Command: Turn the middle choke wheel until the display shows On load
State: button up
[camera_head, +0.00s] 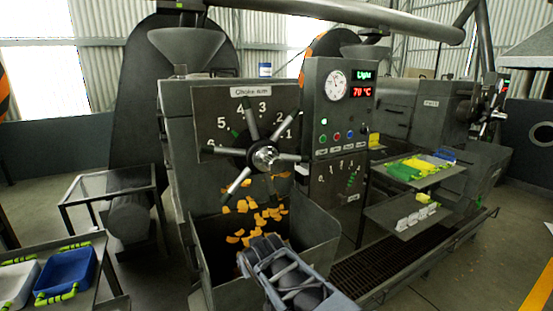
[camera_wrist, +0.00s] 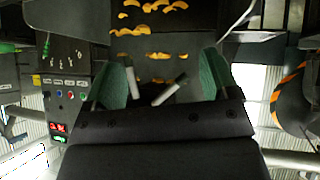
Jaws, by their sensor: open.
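The nearest choke wheel (camera_head: 263,156) has several grey-handled spokes around a dark hub, on a dark press front. A numbered scale surrounds it under a "Choke mm" plate (camera_head: 250,91). The display (camera_head: 363,76) to its upper right reads "Light" in green, with 70 °C in red below. My gripper (camera_wrist: 165,82) is open, its green-padded fingers apart. Grey wheel spokes (camera_wrist: 170,88) show between the fingers in the wrist view; contact cannot be told. In the head view my arm is at the lower middle, below the wheel.
A bin (camera_head: 318,240) with orange flakes falling into it stands below the wheel. A control panel (camera_head: 340,130) adjoins on the right. Another wheel (camera_head: 490,108) is on a farther press. Trays (camera_head: 68,277) sit on a table at lower left.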

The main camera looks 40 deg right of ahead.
jog(key=w+d+r+t, duration=0.1)
jog(key=d+r, duration=0.1)
jog(key=w+d+r+t+h+p, duration=0.1)
jog(key=d+r, duration=0.2)
jog(key=w+d+r+t+h, duration=0.1)
jog(key=d+r, duration=0.2)
jog(key=shift+w+d+t, duration=0.2)
jog(key=shift+w+t, duration=0.15)
jog(key=shift+t, duration=0.05)
jog(key=n+t+y+p, duration=0.2)
jog(key=n+t+y, duration=0.1)
jog(key=t, duration=0.2)
send_near(277, 167)
jog(key=shift+n, duration=0.3)
jog(key=w, duration=0.4)
jog(key=w+d+p, duration=0.1)
jog(key=w, duration=0.3)
jog(key=w+d+p, duration=0.1)
jog(key=w, duration=0.3)
jog(key=shift+w+f, duration=0.1)
jog(key=shift+w, duration=0.3)
jog(key=c, duration=1.3)
jog(key=shift+o, duration=0.2)
jog(key=shift+p, duration=0.3)
